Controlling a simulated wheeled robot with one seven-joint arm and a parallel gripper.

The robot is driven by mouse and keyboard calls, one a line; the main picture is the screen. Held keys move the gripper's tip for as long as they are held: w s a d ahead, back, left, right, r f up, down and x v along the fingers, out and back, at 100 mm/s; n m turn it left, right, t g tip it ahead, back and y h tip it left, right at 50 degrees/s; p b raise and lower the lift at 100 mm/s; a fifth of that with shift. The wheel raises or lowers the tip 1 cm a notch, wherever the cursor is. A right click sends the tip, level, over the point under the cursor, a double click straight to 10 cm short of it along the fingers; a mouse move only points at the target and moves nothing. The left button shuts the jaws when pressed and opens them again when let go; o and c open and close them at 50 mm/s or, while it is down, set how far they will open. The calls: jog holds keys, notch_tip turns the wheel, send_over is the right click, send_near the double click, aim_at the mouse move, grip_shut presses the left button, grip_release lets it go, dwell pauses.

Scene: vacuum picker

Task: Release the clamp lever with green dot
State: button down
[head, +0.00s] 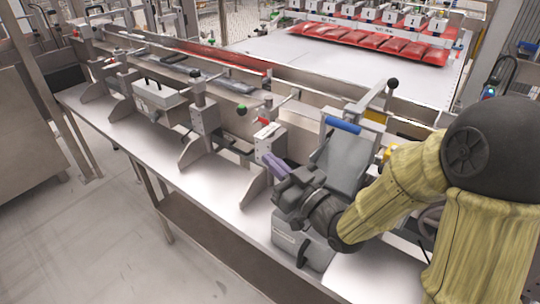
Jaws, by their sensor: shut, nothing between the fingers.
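A small green dot (242,109) shows at the end of a lever at the middle of the workbench. It is beside an upright metal clamp (205,115) with a black knob on top. My gripper (270,162) has purple fingers and is shut and empty. It is to the right of and nearer than the green dot, with a clear gap between them. The fingertips are close to a second clamp (268,140) that bears a red dot (264,121); I cannot tell whether they touch it.
A grey box (155,95) with a handle stands on the bench (215,180) to the left. More clamp stands (97,75) are at the far left. Red packs (385,45) lie at the back.

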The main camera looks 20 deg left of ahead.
aim_at(245, 112)
notch_tip(245, 112, up, 7)
jog(key=m+t+h+p, duration=0.1)
jog(key=m+h+p, duration=0.2)
jog(key=h+p, duration=0.3)
jog(key=p, duration=0.3)
jog(key=shift+h, duration=0.3)
jog(key=shift+w+a, duration=0.1)
jog(key=p+x, duration=0.1)
jog(key=x, duration=1.2)
jog(key=shift+w+a+f+p, duration=0.1)
jog(key=shift+w+a+p, duration=0.15)
jog(key=shift+a+p, duration=0.05)
